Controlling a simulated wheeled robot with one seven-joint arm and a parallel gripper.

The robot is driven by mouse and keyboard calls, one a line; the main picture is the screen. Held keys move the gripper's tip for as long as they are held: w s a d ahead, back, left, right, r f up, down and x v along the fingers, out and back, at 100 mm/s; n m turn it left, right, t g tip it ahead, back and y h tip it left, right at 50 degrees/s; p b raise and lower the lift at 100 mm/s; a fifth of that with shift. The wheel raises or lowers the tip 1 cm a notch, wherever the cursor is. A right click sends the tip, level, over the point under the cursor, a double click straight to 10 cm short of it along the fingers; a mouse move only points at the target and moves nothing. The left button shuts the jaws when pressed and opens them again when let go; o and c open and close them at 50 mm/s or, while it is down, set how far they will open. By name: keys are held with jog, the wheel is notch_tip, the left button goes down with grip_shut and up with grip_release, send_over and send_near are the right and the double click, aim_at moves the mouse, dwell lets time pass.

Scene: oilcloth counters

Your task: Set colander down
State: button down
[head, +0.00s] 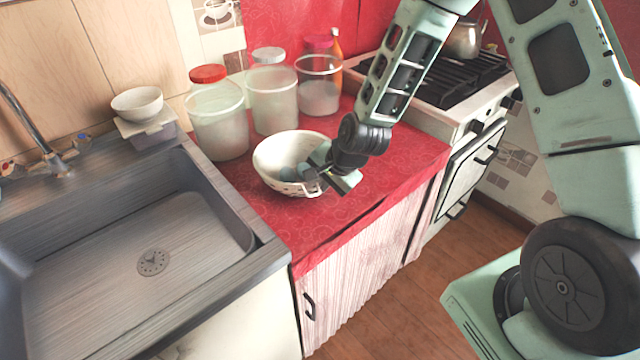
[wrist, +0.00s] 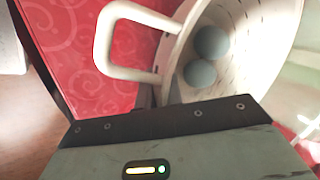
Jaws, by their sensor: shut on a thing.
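A white colander (head: 279,153) with small holes is on or just over the red oilcloth counter (head: 335,215); I cannot tell if its base touches. It looks slightly tilted. My gripper (head: 318,178) is shut on its near right rim. In the wrist view, the colander (wrist: 262,60) fills the upper right, with a white loop handle (wrist: 105,45) to the left.
Clear jars (head: 217,125) with red and white lids stand behind the colander. A metal sink (head: 130,250) lies to the left, with a white bowl (head: 137,103) at its back. A stove (head: 440,95) with a kettle (head: 464,40) is at right. Counter right of the colander is clear.

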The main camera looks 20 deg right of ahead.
jog(key=c, duration=1.6)
grip_release()
jog(key=shift+o, duration=0.2)
jog(key=v, duration=1.2)
jog(key=s+a+r+n+g+h, duration=0.1)
jog(key=s+a+r+n, duration=0.3)
jog(key=s+n, duration=0.5)
jog(key=s+a+r+n+g+h, duration=0.1)
jog(key=s+a+r+n+g, duration=0.2)
jog(key=s+n, duration=0.7)
jog(key=s+a+r, duration=0.2)
jog(key=s+a, duration=0.1)
jog(key=s, duration=0.1)
jog(key=shift+s+a+r+g+p, duration=0.2)
jog(key=shift+a+r+g+p, duration=0.1)
jog(key=shift+a+g, duration=0.1)
